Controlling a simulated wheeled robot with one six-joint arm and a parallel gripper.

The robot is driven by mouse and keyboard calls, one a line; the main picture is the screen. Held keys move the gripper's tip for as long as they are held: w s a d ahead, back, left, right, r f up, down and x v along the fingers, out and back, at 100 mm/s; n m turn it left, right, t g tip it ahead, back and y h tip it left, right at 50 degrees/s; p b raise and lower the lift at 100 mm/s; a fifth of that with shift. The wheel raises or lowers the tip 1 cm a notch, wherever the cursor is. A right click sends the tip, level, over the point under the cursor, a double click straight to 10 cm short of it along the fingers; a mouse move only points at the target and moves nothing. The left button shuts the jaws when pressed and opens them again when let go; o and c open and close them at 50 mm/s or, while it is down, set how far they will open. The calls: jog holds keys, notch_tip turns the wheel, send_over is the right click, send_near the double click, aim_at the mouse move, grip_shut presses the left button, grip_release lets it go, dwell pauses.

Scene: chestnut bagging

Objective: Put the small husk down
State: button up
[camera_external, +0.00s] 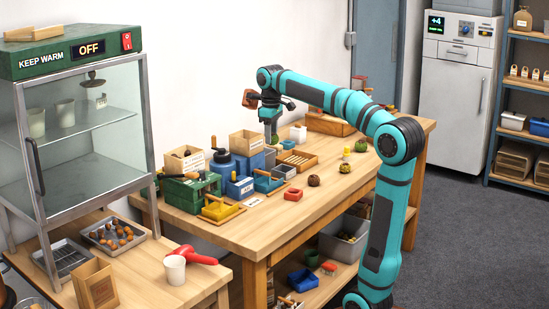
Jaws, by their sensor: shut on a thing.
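My gripper (270,135) points down over the back of the workbench, above the cluster of boxes and trays. It is shut on the small husk (274,140), which shows only as a small greenish patch at the fingertips. The fingers and the boxes around it hide most of it. I cannot tell whether the husk touches anything below.
A wooden tray (297,160) lies right of my gripper. A red dish (293,194) stands near the front. The bench's front right is clear.

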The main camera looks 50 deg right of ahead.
jog(key=w+d+r+m, duration=0.1)
jog(key=w+d+r, duration=0.2)
jog(key=w+d, duration=0.9)
jog(key=w+d+f+m, duration=0.1)
jog(key=w+d+f, duration=0.1)
jog(key=d, duration=1.3)
jog(key=w+d+f+m, duration=0.1)
jog(key=w+d, duration=0.2)
jog(key=d, duration=1.2)
jog(key=s+d+f+m, duration=0.1)
jog(key=s+d+f, duration=0.15)
jog(key=d, duration=0.65)
jog(key=s+d+f, duration=0.2)
jog(key=d+f, duration=0.2)
jog(key=d, duration=0.5)
jog(key=shift+w+d+f, duration=0.1)
jog(key=shift+w+f, duration=0.05)
jog(key=shift+f, duration=6.85)
jog(key=shift+f, duration=0.15)
jog(key=o, duration=0.9)
jog(key=shift+o, duration=0.2)
